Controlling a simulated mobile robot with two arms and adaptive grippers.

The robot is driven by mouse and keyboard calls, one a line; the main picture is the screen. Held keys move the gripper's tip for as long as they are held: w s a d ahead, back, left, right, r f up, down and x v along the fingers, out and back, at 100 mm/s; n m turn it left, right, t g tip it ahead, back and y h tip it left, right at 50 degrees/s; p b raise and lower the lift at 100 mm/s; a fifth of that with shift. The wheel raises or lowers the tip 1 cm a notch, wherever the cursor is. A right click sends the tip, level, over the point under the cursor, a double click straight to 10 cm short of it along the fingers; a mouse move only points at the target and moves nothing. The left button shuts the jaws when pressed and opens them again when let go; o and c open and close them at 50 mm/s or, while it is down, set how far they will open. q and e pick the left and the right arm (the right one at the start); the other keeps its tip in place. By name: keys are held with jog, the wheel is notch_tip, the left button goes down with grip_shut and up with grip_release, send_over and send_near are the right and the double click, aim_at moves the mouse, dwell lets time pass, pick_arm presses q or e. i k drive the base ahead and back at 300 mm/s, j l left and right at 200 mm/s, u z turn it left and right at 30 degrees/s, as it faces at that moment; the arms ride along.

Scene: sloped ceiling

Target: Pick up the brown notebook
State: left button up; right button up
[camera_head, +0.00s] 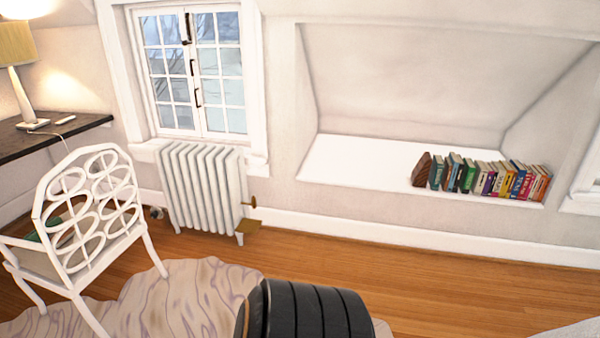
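I cannot make out a brown notebook for certain. A small flat brown-gold piece (247,224) shows at the right foot of the radiator, too small to identify. A brown wedge-shaped piece (421,169) stands at the left end of a row of books (490,178) in the wall recess; it looks like a bookend. Neither of my grippers is in view.
A white chair (98,240) stands at the left by a dark desk (35,140) with a lamp (18,70). A white radiator (203,188) is under the window. A black ribbed object (310,312) blocks the bottom middle. Wood floor (440,285) is clear at right.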

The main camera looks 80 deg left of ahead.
aim_at(69, 234)
jog(key=u, duration=2.6)
